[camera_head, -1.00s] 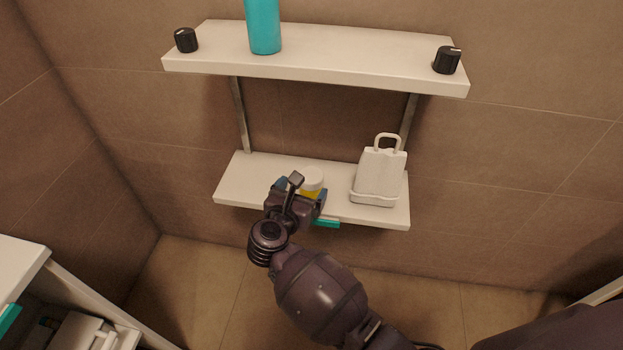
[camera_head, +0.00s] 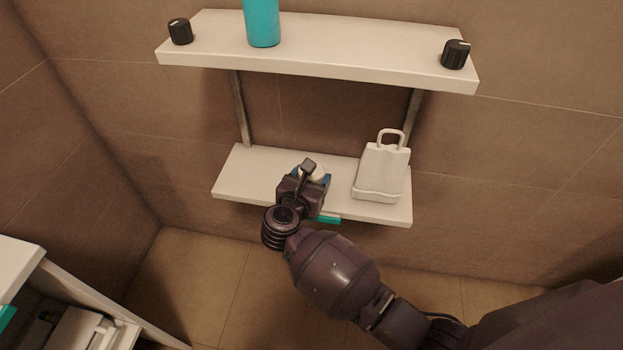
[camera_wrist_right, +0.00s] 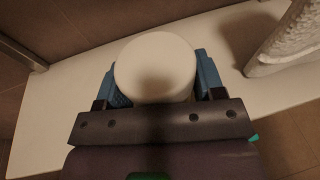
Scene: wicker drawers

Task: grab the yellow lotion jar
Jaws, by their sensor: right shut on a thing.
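The lotion jar shows its round white lid (camera_wrist_right: 155,68) in the right wrist view, between the two blue finger pads of my right gripper (camera_wrist_right: 157,85). The gripper is shut on the jar. In the head view my right gripper (camera_head: 314,175) is over the lower white shelf (camera_head: 245,170). There the gripper hides most of the jar, and only a bit of its pale lid (camera_head: 319,172) shows. The jar's yellow body is hidden now. I cannot tell whether the jar touches the shelf. My left gripper is not in view.
A white bag-shaped holder (camera_head: 383,170) stands on the lower shelf, right of my gripper. The upper shelf (camera_head: 350,62) overhangs behind, with a teal bottle (camera_head: 262,25) and two black knobs (camera_head: 180,32) (camera_head: 455,54). A teal item (camera_head: 328,219) shows at the lower shelf's front edge.

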